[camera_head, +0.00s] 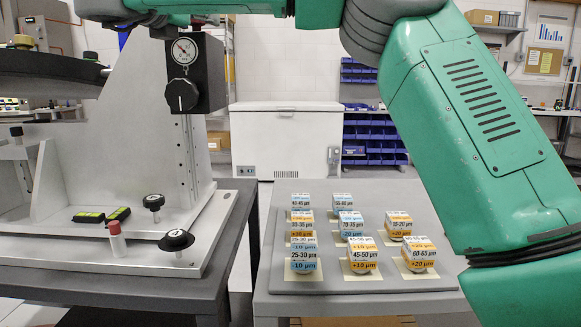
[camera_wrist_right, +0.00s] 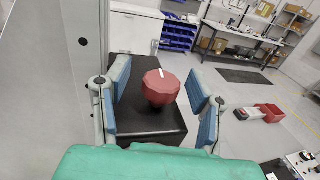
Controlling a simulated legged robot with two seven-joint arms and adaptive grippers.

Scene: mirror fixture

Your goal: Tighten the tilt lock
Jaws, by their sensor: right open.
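A red faceted knob (camera_wrist_right: 161,90) with a small white mark on top shows in the right wrist view, in front of a dark block or surface (camera_wrist_right: 150,122). My right gripper (camera_wrist_right: 159,100) is open, its blue-padded fingers on either side of the knob in the picture. There is a gap on both sides, and I cannot tell how deep the knob sits between the pads. In the head view the pale mirror fixture (camera_head: 140,110) stands at the left. It carries a dial gauge (camera_head: 184,51) above a black knob (camera_head: 181,95). The red knob cannot be made out there. My left gripper is not in view.
A grey table (camera_head: 262,290) holds several labelled blue and orange pieces. A white chest (camera_head: 287,138) stands behind. My right arm fills the right side.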

